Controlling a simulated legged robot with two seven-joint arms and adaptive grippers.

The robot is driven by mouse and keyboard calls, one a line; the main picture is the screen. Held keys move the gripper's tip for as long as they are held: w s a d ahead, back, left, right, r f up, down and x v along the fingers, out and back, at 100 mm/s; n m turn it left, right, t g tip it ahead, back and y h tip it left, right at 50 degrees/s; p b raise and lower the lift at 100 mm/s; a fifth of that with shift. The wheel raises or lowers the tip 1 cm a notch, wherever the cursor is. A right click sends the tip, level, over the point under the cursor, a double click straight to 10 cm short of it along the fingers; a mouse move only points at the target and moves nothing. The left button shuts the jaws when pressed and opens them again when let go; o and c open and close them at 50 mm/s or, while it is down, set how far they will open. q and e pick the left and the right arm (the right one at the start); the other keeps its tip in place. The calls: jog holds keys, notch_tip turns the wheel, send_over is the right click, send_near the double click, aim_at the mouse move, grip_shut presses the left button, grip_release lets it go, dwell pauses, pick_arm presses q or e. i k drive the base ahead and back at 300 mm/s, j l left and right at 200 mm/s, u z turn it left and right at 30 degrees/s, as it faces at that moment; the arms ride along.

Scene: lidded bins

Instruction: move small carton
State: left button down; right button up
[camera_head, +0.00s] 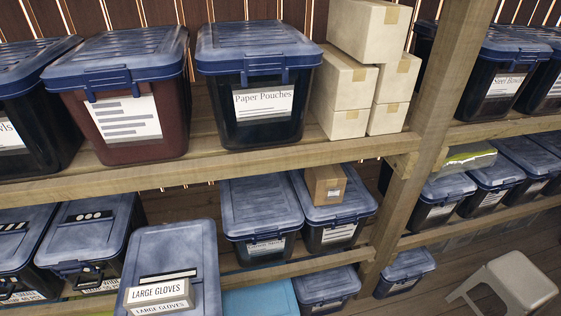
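A small brown carton (325,187) with a white label sits on the blue lid of a dark bin (336,228) on the middle shelf. Several larger cream cartons (369,30) are stacked on the upper shelf near the wooden post. A "LARGE GLOVES" label or small box (158,293) shows at the front of a blue-lidded bin at the bottom; I cannot tell which it is. Neither of my grippers is in view.
Blue-lidded bins fill the shelves, including a "Paper Pouches" bin (258,90) and a maroon bin (129,122) above. A wooden post (441,105) stands right of the brown carton. A beige stool (508,283) stands at lower right.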

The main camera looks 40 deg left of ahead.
aim_at(326, 184)
jog(key=i+l+u, duration=0.1)
jog(key=i+u, duration=0.15)
jog(key=u, duration=0.15)
jog(key=i+l+u, duration=0.2)
jog(key=u, duration=0.2)
jog(key=i+l+u, duration=0.15)
jog(key=u, duration=0.25)
jog(key=i+l+u, duration=0.15)
jog(key=l+u, duration=0.3)
